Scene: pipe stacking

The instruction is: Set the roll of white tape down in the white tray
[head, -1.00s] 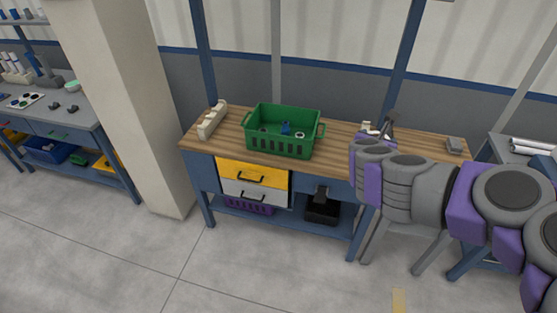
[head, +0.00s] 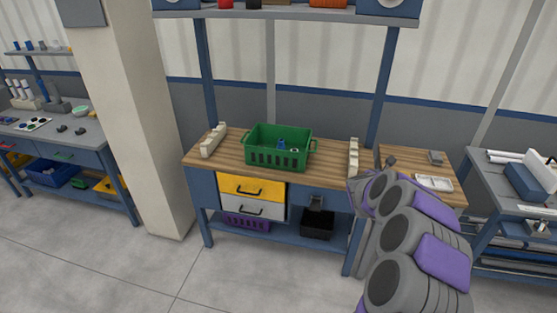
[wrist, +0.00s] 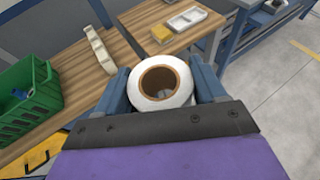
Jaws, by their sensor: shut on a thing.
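The roll of white tape (wrist: 162,84) has a brown core and sits between the two blue fingers of my gripper (wrist: 163,86), which is shut on it. The roll is close to the wrist camera and hides part of the wooden bench below. The white tray (head: 435,183) lies on a small wooden table at the right in the head view. It also shows at the top of the wrist view (wrist: 187,19), beyond the roll and apart from it. In the head view my arm hides most of my gripper, and I cannot make out the roll there.
A green crate (head: 277,159) with small parts stands on the wooden bench (head: 226,158). A notched pale rack (wrist: 99,50) stands on the bench between crate and small table. A yellow block (wrist: 160,34) lies beside the tray.

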